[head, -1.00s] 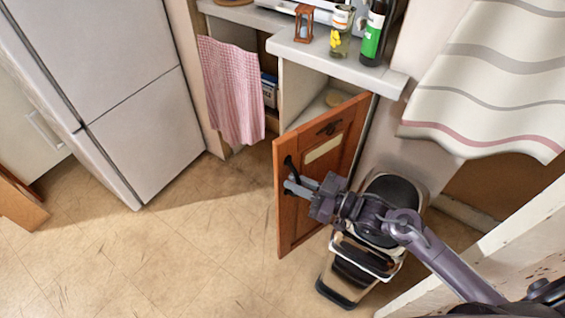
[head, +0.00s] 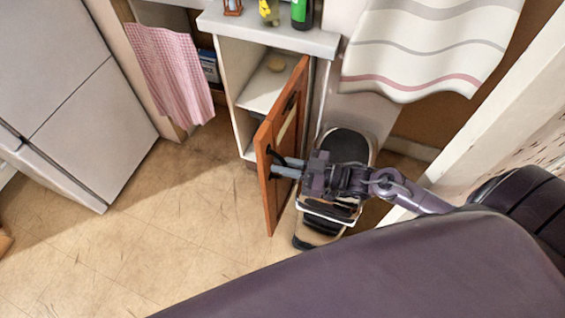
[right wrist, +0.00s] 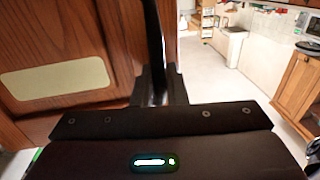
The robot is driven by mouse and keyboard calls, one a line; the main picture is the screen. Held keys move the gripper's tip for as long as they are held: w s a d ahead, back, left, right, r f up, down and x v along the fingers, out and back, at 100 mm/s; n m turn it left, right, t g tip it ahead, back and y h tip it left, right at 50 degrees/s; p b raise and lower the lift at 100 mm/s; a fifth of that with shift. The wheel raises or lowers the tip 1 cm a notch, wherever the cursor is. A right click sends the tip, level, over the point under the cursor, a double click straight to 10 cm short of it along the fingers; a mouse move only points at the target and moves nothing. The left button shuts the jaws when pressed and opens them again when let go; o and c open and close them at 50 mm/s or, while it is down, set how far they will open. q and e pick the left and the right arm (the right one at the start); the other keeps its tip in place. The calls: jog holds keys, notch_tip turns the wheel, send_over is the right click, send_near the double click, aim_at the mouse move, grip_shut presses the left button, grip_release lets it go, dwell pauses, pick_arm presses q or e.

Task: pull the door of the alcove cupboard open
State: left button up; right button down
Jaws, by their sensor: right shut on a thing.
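The alcove cupboard's wooden door (head: 270,196) stands well open, swung out from the white cupboard (head: 239,112), whose interior shows. My right gripper (head: 275,166) is shut on the dark door handle (head: 270,151) near the door's free edge. In the right wrist view the door (right wrist: 95,35) with its cream panel (right wrist: 55,78) fills the left, and the dark handle (right wrist: 154,35) runs down between the fingers (right wrist: 158,88). My left gripper is not in view.
A black and chrome pedal bin (head: 345,145) stands close behind the door and my right wrist. Bottles, including a green-labelled one (head: 302,13), stand on the counter (head: 270,30). A pink cloth (head: 170,72) hangs left. Floor (head: 150,220) left of the door is clear.

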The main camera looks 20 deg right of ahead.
jog(key=c, duration=1.7)
grip_release()
jog(key=shift+w+r, duration=0.2)
jog(key=shift+r, duration=0.25)
jog(key=shift+o, duration=0.8)
jog(key=shift+s+f, duration=0.1)
jog(key=shift+f, duration=0.1)
notch_tip(320, 180, up, 20)
jog(key=p, duration=0.2)
jog(key=shift+p, duration=0.4)
